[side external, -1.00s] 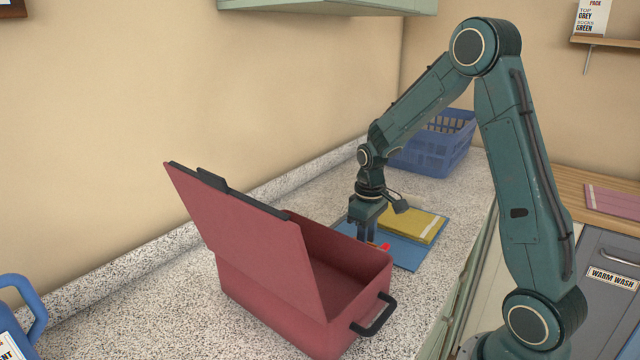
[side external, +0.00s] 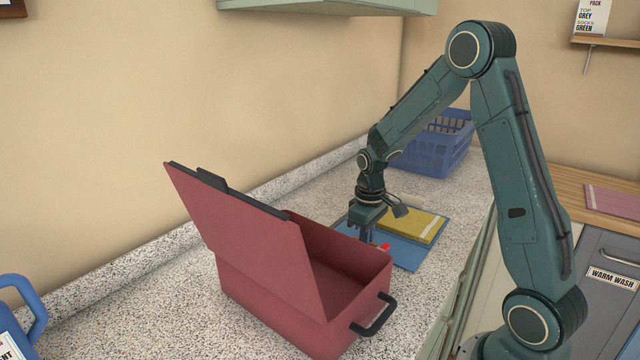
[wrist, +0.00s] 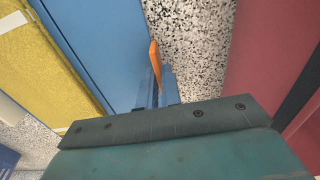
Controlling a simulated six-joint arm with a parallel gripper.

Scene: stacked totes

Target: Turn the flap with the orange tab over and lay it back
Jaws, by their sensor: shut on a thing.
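A blue flap (wrist: 100,45) lies flat on the counter, with an orange tab (wrist: 154,60) at its edge in the wrist view. My gripper (wrist: 157,80) points down and is shut on the orange tab, one finger on each side. A small red piece (side external: 384,247) shows beside the fingers.
A red box (side external: 270,290) with its lid (side external: 240,235) raised stands close to my gripper on the near side. A blue basket (side external: 432,150) is behind on the counter. A blue jug (side external: 25,305) is at far left. Speckled counter (side external: 120,300) is clear between.

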